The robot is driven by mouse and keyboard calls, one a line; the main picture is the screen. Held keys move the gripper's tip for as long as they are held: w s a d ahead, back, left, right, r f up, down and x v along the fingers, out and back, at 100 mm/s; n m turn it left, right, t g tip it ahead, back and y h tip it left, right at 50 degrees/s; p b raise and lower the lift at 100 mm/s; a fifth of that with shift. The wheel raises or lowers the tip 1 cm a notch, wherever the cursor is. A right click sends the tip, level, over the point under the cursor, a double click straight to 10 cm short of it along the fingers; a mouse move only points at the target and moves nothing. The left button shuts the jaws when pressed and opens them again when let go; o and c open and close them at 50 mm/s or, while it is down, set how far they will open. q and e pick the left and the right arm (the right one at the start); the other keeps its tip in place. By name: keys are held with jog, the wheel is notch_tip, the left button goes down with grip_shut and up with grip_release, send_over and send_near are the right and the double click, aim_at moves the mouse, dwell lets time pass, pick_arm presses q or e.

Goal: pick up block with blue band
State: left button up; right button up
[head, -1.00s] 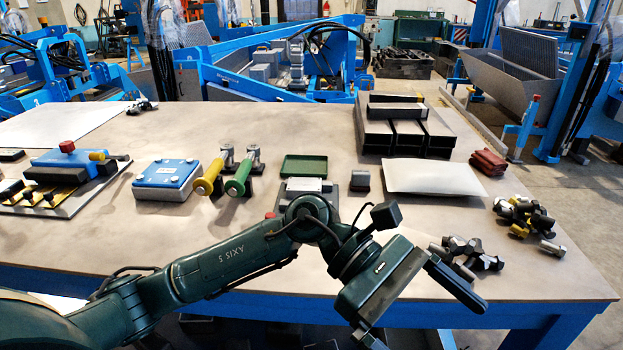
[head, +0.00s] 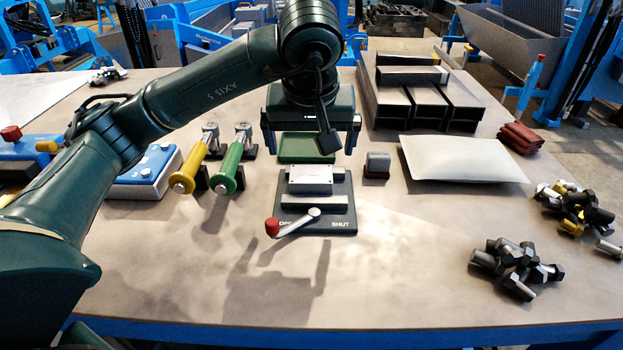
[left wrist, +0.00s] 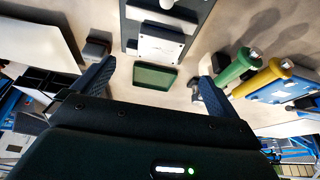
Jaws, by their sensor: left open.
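I cannot make out a blue band on any block here. A silver block (head: 310,180) sits in a dark clamp fixture (head: 341,216) with a red-knobbed lever at its left; it also shows in the left wrist view (left wrist: 159,48). A small dark block with a grey top (head: 376,166) stands right of the fixture. My left gripper (head: 312,140) is open and empty, pointing down above the area behind the fixture. In the left wrist view, a green tray (left wrist: 154,77) appears between its fingers. My right gripper is not in view.
Yellow (head: 190,172) and green (head: 230,170) handled tools lie left. Black rectangular tubes (head: 462,112) carry bars at the back right. A pale pillow-like pad (head: 460,160) lies right, with bolt piles (head: 515,266) nearer. The table's front middle is clear.

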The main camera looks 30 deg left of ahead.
aim_at(311, 173)
pick_arm(q)
jog(key=x, duration=0.8)
jog(key=p+x, duration=0.1)
jog(key=x, duration=0.2)
jog(key=shift+w+a, duration=0.1)
jog(key=shift+w, duration=0.2)
jog(key=c, duration=1.3)
jog(key=shift+r, duration=0.1)
jog(key=shift+c, duration=0.6)
